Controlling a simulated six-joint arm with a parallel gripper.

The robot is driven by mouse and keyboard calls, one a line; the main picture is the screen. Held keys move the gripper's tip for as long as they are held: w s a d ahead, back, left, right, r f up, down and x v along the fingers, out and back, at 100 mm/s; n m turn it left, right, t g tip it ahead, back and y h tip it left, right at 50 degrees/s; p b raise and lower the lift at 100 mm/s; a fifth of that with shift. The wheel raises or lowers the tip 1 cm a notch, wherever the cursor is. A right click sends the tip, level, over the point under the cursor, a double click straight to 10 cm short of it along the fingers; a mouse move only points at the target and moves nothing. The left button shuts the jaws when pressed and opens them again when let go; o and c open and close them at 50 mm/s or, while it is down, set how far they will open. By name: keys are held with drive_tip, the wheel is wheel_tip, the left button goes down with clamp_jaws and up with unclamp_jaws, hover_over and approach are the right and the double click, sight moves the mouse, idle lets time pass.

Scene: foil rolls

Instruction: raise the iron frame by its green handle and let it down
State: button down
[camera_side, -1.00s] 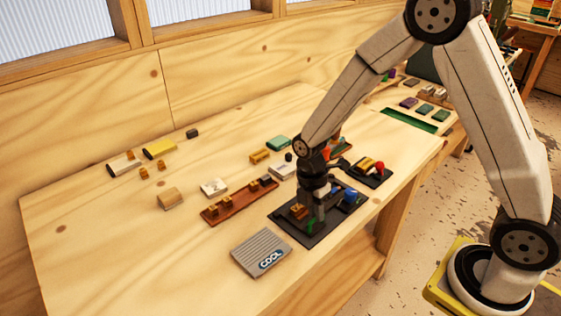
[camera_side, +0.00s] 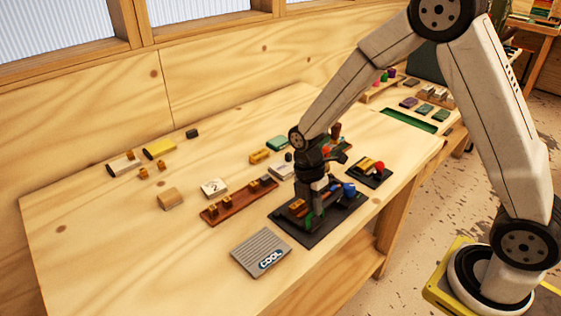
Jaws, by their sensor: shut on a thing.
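My gripper (camera_side: 312,206) points down over the near left part of a black plate (camera_side: 324,236) on the wooden table. It is shut on the small green handle (camera_side: 309,222), which shows just below and beside the fingers. The dark iron frame that goes with the handle blends into the black plate and is partly hidden by my gripper. I cannot tell whether it rests on the plate or is a little above it. An orange-brown piece (camera_side: 297,205) lies left of the fingers, and a blue knob (camera_side: 349,190) stands to the right.
A red-brown tray (camera_side: 228,209) with small blocks is to the left. A smaller black plate (camera_side: 366,181) with red and yellow pieces is behind right. The table's left front is clear.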

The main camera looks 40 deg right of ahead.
drive_tip(key=shift+w+r, duration=0.3)
drive_tip(key=shift+w, duration=0.25)
drive_tip(key=c, duration=0.7)
unclamp_jaws()
drive_tip(key=shift+o, duration=0.2)
drive_tip(key=shift+s, duration=0.1)
drive_tip(key=v, duration=0.7)
drive_tip(key=shift+r, duration=0.4)
drive_tip(key=s+d+f+m+t, duration=0.1)
drive_tip(key=s+m+t, duration=0.4)
drive_tip(key=s+m, duration=0.6)
drive_tip(key=d+m, duration=0.1)
drive_tip(key=m, duration=0.6)
drive_tip(key=shift+d, duration=0.2)
